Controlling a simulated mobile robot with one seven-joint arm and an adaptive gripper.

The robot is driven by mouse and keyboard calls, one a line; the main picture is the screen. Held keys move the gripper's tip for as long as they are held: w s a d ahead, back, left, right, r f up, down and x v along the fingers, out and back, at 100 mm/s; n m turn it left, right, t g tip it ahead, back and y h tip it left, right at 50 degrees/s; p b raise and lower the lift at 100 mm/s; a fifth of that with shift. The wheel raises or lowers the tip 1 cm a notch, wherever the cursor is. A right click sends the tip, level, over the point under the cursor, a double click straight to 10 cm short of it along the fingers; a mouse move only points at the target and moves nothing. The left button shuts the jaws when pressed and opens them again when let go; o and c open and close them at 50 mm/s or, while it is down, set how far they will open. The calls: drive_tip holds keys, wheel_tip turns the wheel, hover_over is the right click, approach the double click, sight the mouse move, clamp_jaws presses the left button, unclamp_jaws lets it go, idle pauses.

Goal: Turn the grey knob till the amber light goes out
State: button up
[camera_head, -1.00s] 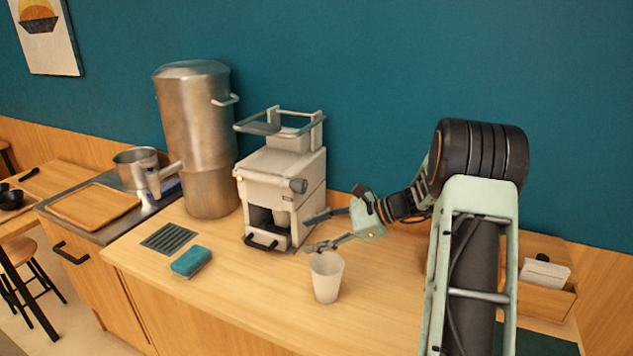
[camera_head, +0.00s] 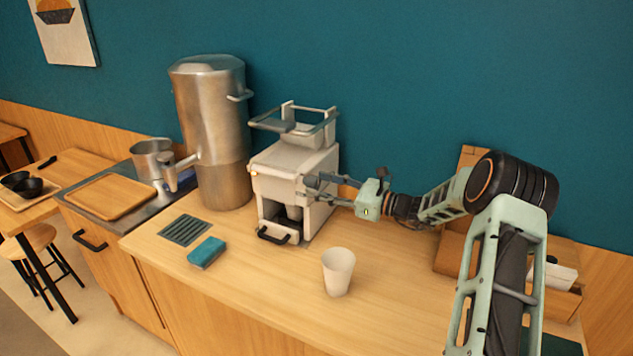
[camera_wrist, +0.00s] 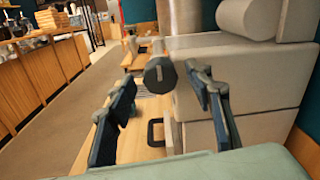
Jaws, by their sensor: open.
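The white machine (camera_head: 286,165) stands on the counter against the teal wall. Its grey knob (camera_wrist: 160,74) shows in the wrist view as a dark round end with a slot, between my finger ends, with a gap on each side. In the head view my fingers partly cover the knob at the machine's upper front right. A small amber light (camera_head: 254,173) shows at the upper left of the machine's front, seemingly lit. My gripper (camera_head: 318,188) is open and empty, reaching in from the right. The wrist view shows both fingers, with my gripper (camera_wrist: 160,80) around the knob without visible contact.
A white cup (camera_head: 338,272) stands on the counter in front of my gripper. A blue sponge (camera_head: 207,252) and a dark drain grate (camera_head: 185,230) lie to the left. A tall metal urn (camera_head: 213,130) stands left of the machine.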

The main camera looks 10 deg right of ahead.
drive_tip(key=shift+x, duration=0.9)
drive_tip(key=shift+c, duration=0.3)
drive_tip(key=c, duration=1.1)
drive_tip(key=shift+f+b, duration=0.1)
drive_tip(key=shift+b, duration=0.3)
